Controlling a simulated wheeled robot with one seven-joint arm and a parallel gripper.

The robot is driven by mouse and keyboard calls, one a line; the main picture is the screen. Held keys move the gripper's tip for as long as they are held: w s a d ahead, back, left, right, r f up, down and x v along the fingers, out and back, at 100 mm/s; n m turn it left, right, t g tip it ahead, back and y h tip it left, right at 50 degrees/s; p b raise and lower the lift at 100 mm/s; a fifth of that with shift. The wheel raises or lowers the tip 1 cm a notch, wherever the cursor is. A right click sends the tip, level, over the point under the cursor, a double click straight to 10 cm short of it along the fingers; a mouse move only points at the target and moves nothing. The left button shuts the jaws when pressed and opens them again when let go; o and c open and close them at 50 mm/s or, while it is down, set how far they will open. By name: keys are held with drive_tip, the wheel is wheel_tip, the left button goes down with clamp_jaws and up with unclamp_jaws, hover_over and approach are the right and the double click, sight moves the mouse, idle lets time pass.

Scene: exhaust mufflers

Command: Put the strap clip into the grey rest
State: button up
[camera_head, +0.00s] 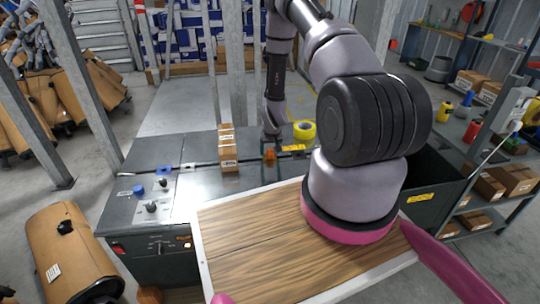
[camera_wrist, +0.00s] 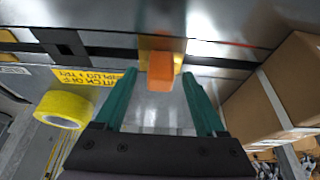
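A small orange block (camera_head: 269,154), which looks like the strap clip, stands on the grey machine top. In the wrist view the orange block (camera_wrist: 160,78) lies ahead between my fingertips, with a yellowish part behind it. My gripper (camera_wrist: 160,75) is open, with a teal finger on each side of the block and visible gaps. I cannot tell whether the fingertips are level with the block. In the head view my gripper is small and dark above the machine top. I cannot make out the grey rest with certainty.
A wooden board (camera_head: 250,245) fills the front. Blue and black knobs sit at the left.

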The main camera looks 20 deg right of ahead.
sight(270, 149)
clamp_jaws()
drive_tip(key=shift+r, duration=0.1)
wheel_tip(270, 149, up, 10)
drive_tip(key=shift+f, duration=0.1)
idle(0.4)
